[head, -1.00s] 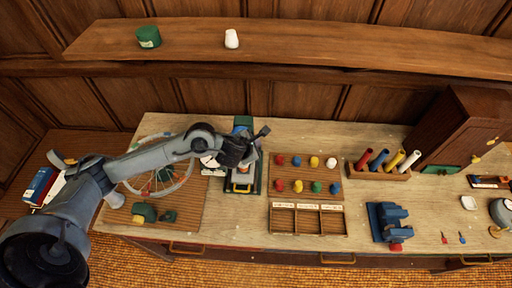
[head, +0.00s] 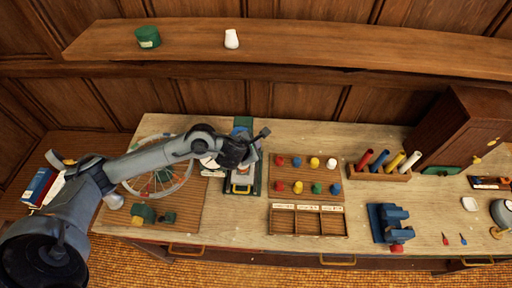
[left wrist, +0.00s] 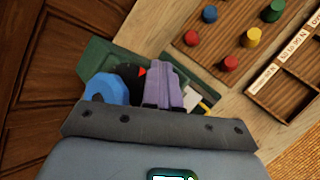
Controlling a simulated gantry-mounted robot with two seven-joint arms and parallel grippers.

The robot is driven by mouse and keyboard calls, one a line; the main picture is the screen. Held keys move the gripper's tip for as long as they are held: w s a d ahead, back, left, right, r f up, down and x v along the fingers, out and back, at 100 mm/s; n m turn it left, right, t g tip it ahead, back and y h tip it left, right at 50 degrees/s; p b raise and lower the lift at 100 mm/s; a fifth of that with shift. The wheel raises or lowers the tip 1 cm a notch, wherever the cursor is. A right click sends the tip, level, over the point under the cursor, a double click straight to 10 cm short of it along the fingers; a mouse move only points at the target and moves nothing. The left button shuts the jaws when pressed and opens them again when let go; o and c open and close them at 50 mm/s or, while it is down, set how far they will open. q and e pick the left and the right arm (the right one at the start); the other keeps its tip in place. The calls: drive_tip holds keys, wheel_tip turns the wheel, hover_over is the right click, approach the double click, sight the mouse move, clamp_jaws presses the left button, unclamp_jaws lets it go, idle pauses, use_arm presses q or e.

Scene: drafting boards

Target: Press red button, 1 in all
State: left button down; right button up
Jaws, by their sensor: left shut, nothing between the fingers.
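A device on a green base (head: 255,186) stands on the bench, left of the peg board. My left gripper (head: 246,166) is over it, pointing down, and covers most of its middle. In the left wrist view the green base (left wrist: 97,62) shows with a black round part and a blue faceted part (left wrist: 105,88). A small red patch (left wrist: 142,72) shows beside my shut lilac fingers (left wrist: 168,88). It may be the red button; most of it is hidden. I cannot tell whether the fingers touch it. My right gripper is not in view.
A board with several coloured pegs (head: 297,187) and a sectioned wooden tray (head: 281,221) lie just right of the device. A spoked wheel (head: 172,187) lies to the left, under my arm. A blue vise (head: 383,222) and a tube rack (head: 375,174) stand further right.

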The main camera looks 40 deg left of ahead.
use_arm(q)
drive_tip(key=shift+r+p, duration=0.5)
drive_tip(key=shift+r, duration=0.35)
drive_tip(key=shift+r+p, duration=2.3)
drive_tip(key=shift+r, duration=0.2)
